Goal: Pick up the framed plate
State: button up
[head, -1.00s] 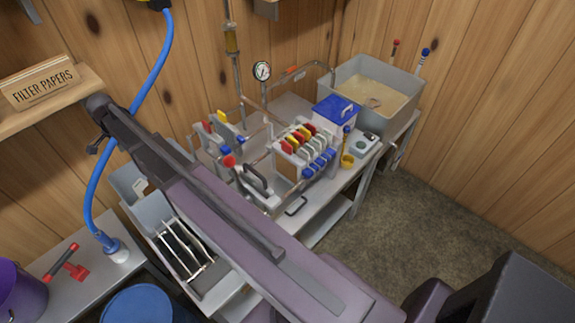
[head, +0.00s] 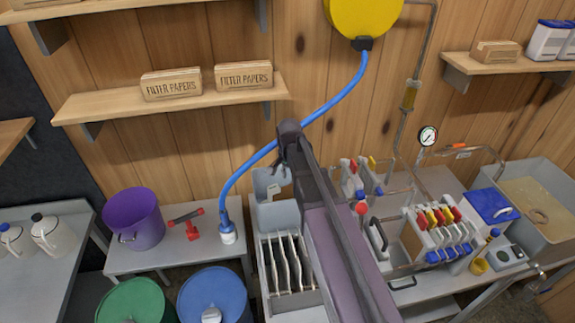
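Several upright plates with pale edges (head: 284,262) stand side by side in an open grey bin (head: 294,304) left of my arm. More plates with red, yellow and white tops (head: 437,217) are lined up in the filter press on the bench. A few similar plates (head: 366,172) stand behind my arm. I cannot tell which one is the framed plate. The dark far end of my arm, with my gripper (head: 283,153), is above and behind the grey bin, apart from the plates. Its fingers are too small and dark to read.
A blue hose (head: 322,112) runs close behind my arm's end from a yellow reel (head: 362,15). A shelf (head: 180,105) holds filter paper boxes. A purple bucket (head: 135,217), red tool (head: 190,226), blue drum (head: 213,292) and green drum (head: 135,302) stand left.

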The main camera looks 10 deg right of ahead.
jog(key=s+d+n, duration=0.1)
jog(key=s+n, duration=0.8)
jog(key=s, duration=0.7)
jog(key=shift+s+d, duration=0.4)
jog(key=shift+s+f, duration=0.1)
